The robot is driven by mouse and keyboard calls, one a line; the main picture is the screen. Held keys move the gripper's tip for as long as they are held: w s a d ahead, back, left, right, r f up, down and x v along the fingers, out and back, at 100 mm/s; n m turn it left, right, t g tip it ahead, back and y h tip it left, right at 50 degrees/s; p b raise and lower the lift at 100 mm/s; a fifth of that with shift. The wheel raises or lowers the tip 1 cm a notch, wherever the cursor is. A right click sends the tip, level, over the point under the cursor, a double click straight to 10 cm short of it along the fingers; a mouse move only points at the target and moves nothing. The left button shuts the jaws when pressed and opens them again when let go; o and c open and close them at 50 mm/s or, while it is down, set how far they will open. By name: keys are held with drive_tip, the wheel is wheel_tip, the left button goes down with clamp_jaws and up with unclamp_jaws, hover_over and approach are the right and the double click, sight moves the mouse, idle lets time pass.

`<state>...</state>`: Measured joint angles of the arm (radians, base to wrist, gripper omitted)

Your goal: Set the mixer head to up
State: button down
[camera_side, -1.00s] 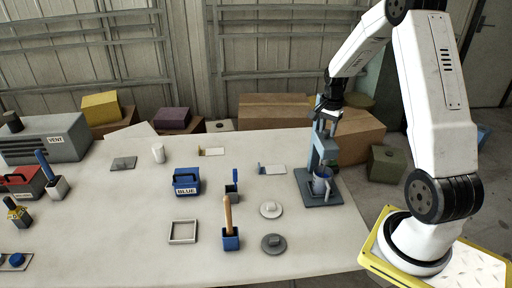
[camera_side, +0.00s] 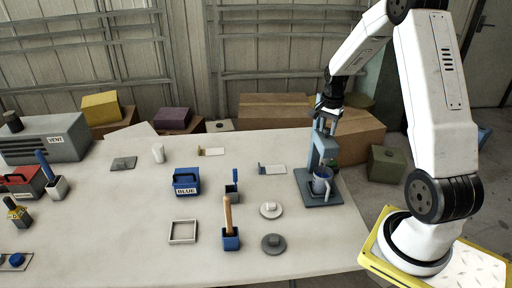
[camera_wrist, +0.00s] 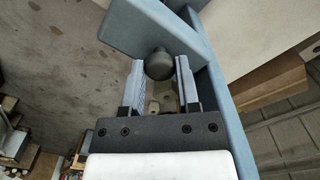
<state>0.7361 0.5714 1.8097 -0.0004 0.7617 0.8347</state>
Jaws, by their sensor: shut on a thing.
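The blue-grey mixer (camera_side: 327,150) stands upright on its base plate (camera_side: 325,200) at the right end of the table. A blue-grey mug (camera_side: 320,184) sits on that base. My gripper (camera_side: 324,108) is at the mixer's top, high above the mug. In the wrist view my gripper (camera_wrist: 160,82) is shut on the dark round knob (camera_wrist: 159,66) of the mixer head, one finger on each side. The blue-grey head (camera_wrist: 150,28) shows behind the knob, slanting beside a long blue-grey bar (camera_wrist: 222,85). The exact tilt of the head is hard to tell in the side view.
Two round lids, a white one (camera_side: 271,210) and a grey one (camera_side: 273,244), lie left of the mixer. A blue holder (camera_side: 231,240) with a wooden handle and a blue box (camera_side: 187,183) stand farther left. Cardboard boxes (camera_side: 358,138) are behind the mixer.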

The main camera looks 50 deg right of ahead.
wheel_tip(320, 180, up, 10)
idle(0.3)
drive_tip(key=shift+r, duration=0.15)
drive_tip(key=shift+c, duration=1.7)
unclamp_jaws()
wheel_tip(320, 180, up, 8)
drive_tip(key=shift+f, duration=0.2)
